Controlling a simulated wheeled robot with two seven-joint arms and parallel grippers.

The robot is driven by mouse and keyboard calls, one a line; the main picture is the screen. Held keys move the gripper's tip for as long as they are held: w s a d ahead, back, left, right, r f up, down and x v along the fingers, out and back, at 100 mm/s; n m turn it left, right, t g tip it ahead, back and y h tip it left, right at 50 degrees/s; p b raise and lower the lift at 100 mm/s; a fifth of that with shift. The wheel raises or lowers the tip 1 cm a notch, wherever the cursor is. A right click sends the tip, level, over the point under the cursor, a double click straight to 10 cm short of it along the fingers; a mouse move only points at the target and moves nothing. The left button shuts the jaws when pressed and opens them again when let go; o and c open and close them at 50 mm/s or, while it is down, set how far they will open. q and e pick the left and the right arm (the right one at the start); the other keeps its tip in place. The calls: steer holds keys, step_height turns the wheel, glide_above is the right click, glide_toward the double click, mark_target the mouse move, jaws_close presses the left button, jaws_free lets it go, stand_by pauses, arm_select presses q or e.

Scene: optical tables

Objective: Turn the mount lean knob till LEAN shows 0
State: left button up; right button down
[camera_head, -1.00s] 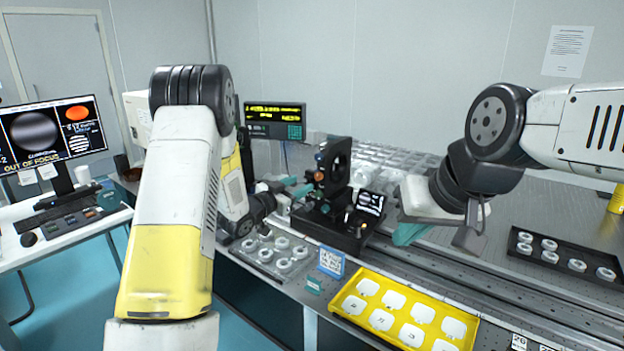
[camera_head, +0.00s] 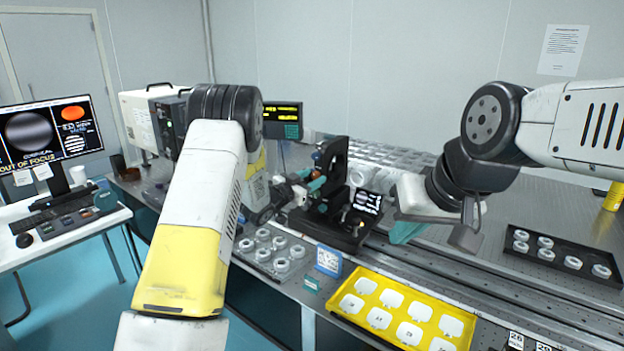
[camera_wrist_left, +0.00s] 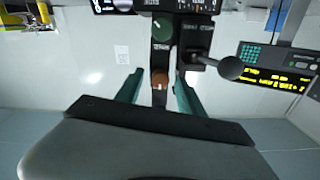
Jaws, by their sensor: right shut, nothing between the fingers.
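The black mount (camera_head: 332,172) stands upright on a dark base on the optical table. In the left wrist view, an orange-brown knob (camera_wrist_left: 160,81) and a green knob (camera_wrist_left: 162,30) show on its dark post; their labels are too small to read. My left gripper (camera_head: 308,184) is at the mount's left side. In the left wrist view its teal fingers (camera_wrist_left: 160,92) are open, with the orange-brown knob appearing between them; contact is not visible. The display (camera_head: 282,112) has yellow text, but I cannot read a LEAN value. My right gripper (camera_head: 405,232) is shut and empty, right of the mount.
A small screen (camera_head: 368,201) stands beside the mount. A clear tray of ring parts (camera_head: 262,256), a blue sign (camera_head: 329,260) and a yellow tray (camera_head: 345,319) lie in front. A black tray (camera_head: 560,264) is at right. The monitor (camera_head: 52,130) reads OUT OF FOCUS.

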arm_select(q)
jaws_close()
steer(key=shift+m, duration=0.4)
steer(key=m, duration=0.5)
steer(key=shift+m, duration=0.3)
steer(key=m, duration=0.5)
steer(key=shift+f, duration=0.1)
steer(key=shift+m, duration=0.3)
steer(key=shift+o, duration=0.5)
jaws_free()
